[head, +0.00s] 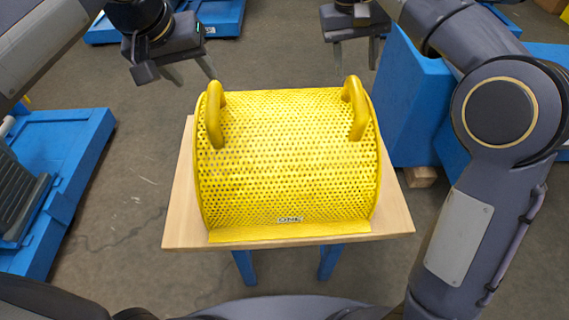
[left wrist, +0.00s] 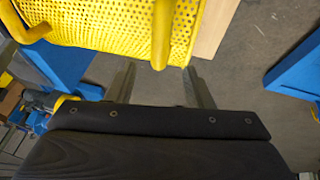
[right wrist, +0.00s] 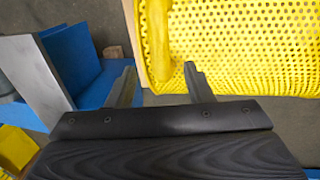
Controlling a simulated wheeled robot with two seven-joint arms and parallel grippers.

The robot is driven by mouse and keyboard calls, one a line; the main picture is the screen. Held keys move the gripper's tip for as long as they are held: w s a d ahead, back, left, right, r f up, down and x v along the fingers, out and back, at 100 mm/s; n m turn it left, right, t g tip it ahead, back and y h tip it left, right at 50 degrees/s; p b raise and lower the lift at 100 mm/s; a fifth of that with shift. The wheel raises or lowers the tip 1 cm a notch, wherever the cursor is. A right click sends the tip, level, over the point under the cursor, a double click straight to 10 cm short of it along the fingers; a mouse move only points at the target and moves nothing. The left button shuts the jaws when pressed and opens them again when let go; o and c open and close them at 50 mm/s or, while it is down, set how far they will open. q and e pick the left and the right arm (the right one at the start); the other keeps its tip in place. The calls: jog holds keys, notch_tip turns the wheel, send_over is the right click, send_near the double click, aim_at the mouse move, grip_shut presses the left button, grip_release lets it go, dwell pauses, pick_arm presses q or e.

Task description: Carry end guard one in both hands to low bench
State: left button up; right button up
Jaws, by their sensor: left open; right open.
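End guard one (head: 285,165) is a curved yellow perforated cover with a small "ONE" label and two upright yellow handles. It sits on a small wooden-topped bench (head: 390,222) with blue legs. My left gripper (head: 192,76) is open beyond the guard's left handle (head: 214,112), apart from it in the head view. In the left wrist view the handle (left wrist: 162,35) shows ahead, between the finger directions. My right gripper (head: 356,56) is open beyond the right handle (head: 355,105). In the right wrist view that handle (right wrist: 160,45) is just ahead of the open fingers (right wrist: 160,85).
A blue bench (head: 60,170) with a dark grey part stands at the left. A blue box-like block (head: 410,100) stands close to the right of the wooden top. Other blue platforms (head: 215,18) lie at the back. Grey floor is free at the lower left.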

jog(key=shift+a+r, duration=0.2)
jog(key=shift+r, duration=1.05)
